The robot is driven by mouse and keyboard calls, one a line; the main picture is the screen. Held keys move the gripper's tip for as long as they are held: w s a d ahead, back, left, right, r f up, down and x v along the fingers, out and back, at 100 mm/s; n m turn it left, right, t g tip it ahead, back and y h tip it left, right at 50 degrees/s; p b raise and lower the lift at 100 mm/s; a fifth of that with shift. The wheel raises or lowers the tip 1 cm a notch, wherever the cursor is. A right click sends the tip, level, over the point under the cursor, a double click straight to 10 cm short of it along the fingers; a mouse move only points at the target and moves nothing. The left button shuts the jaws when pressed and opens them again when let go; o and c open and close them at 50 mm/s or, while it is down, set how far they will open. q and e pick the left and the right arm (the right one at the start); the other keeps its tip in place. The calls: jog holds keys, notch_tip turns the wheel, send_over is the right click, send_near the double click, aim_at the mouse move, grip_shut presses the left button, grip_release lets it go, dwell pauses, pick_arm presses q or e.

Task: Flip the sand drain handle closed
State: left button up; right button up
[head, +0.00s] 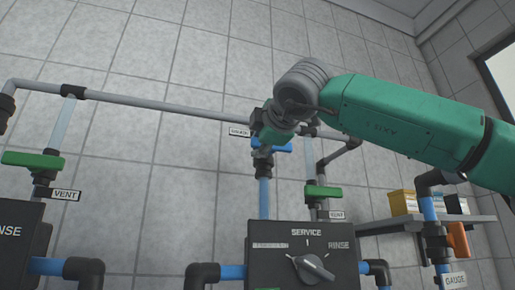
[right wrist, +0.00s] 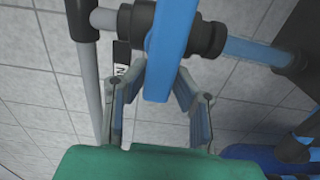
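A blue lever handle (head: 277,146) sits on a dark valve on a vertical pipe in the head view, beside a small label (head: 239,131) too small to read. I cannot confirm that it is the sand drain handle. My right gripper (head: 268,128) is at this handle and partly hides it. In the right wrist view the blue handle (right wrist: 165,45) reaches down between the two fingers of the right gripper (right wrist: 161,82). The fingers are spread, one on each side of it; contact is not clear. My left gripper is not in view.
Green valve handles (head: 33,160) (head: 323,192) sit near VENT labels. A black selector box (head: 270,262) with a SERVICE/RINSE knob stands below. An orange handle (head: 458,240) is at the right near a shelf (head: 385,227). A grey horizontal pipe (head: 160,106) crosses behind.

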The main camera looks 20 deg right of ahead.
jog(key=shift+o, duration=1.3)
jog(key=shift+f, duration=0.1)
jog(key=shift+s, duration=0.2)
jog(key=s, duration=1.1)
jog(key=shift+s+d, duration=0.25)
jog(key=shift+d, duration=0.05)
